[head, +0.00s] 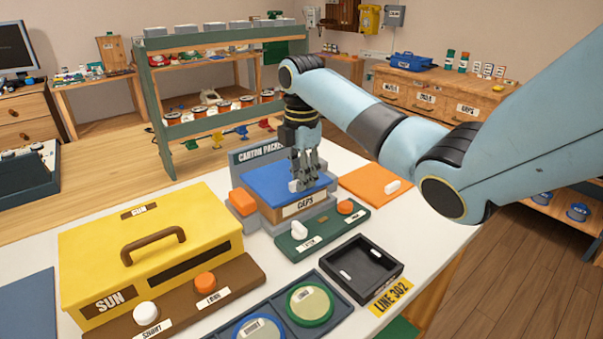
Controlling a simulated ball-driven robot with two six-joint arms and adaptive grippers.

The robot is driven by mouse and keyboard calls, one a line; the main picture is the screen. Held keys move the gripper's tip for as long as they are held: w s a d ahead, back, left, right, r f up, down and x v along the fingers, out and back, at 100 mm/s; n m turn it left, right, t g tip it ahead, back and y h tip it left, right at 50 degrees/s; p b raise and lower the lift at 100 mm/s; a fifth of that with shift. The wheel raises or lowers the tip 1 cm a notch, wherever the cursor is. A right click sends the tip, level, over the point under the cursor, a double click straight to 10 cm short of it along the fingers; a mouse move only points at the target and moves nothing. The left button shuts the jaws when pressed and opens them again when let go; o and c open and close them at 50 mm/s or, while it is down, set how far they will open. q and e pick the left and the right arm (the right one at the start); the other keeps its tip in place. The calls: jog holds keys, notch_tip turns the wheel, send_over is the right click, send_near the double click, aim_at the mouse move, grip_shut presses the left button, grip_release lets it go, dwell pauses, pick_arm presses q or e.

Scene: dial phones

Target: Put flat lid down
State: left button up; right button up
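A flat blue lid (265,184) lies on top of a box (302,206) labelled CAPS, which stands in front of a grey panel reading CARTON PACKER. The lid looks level on the box. My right gripper (304,182) points down over the right part of the lid, with its fingertips at or very near the lid's top. The fingers hide that part of the lid, so I cannot tell whether they are shut on anything. My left gripper is not in view.
An orange block (243,202) sits left of the box. A green switch panel (322,232) and a black tray (361,268) are in front. A large yellow SUN case (100,240) stands at left. An orange mat (366,180) with a white piece lies at right.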

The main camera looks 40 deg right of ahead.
jog(key=o, duration=0.4)
jog(key=shift+o, duration=0.2)
jog(key=shift+r, duration=0.2)
notch_tip(320, 180, up, 7)
jog(key=shift+f, duration=0.1)
notch_tip(320, 180, up, 6)
jog(key=p, duration=0.4)
jog(key=shift+f, duration=0.25)
jog(key=shift+s+f, duration=0.1)
